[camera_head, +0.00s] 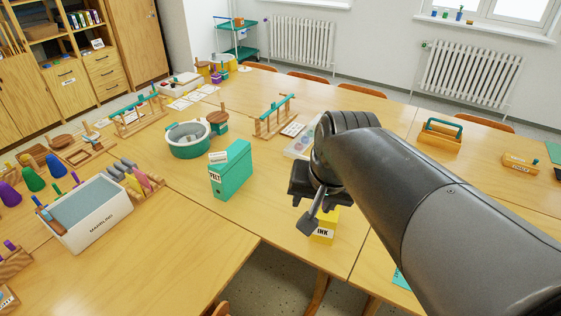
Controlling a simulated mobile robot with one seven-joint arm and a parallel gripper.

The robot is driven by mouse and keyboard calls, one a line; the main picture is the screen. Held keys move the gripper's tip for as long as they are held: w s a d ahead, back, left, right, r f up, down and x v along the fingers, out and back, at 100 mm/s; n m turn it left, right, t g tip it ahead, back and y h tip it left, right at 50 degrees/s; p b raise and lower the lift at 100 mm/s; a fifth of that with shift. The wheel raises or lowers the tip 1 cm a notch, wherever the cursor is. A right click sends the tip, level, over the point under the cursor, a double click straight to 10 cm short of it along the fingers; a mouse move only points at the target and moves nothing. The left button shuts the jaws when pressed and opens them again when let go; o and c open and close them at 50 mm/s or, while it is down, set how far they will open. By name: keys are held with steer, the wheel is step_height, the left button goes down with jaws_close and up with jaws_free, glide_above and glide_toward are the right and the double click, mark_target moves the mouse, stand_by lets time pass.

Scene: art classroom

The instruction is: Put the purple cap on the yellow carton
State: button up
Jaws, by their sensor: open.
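A yellow carton (325,231) with an INK label stands near the front edge of the table, right of the middle. My gripper (312,217) is in front of and over its upper part, pointing down, and hides much of its top. The jaws are open; I see nothing held between them, though the arm covers part of the view. I cannot pick out a purple cap for certain. A purple rounded piece (9,196) is at the far left, and a small purple piece (10,245) is below it.
A green box file (231,172) stands left of the carton, with a green-rimmed tub (188,139) behind it. A white marbling tray (97,228) is at the left. A wooden caddy (437,139) is at the right. A gap separates the front tables.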

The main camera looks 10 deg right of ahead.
steer(key=s+n, duration=0.1)
steer(key=s+a+n, duration=0.1)
steer(key=s+n, duration=0.1)
steer(key=s+n+t, duration=0.1)
steer(key=s, duration=0.1)
steer(key=shift+a+f+n, duration=0.1)
steer(key=shift+a+n, duration=0.2)
steer(key=shift+a, duration=0.1)
stand_by(0.9)
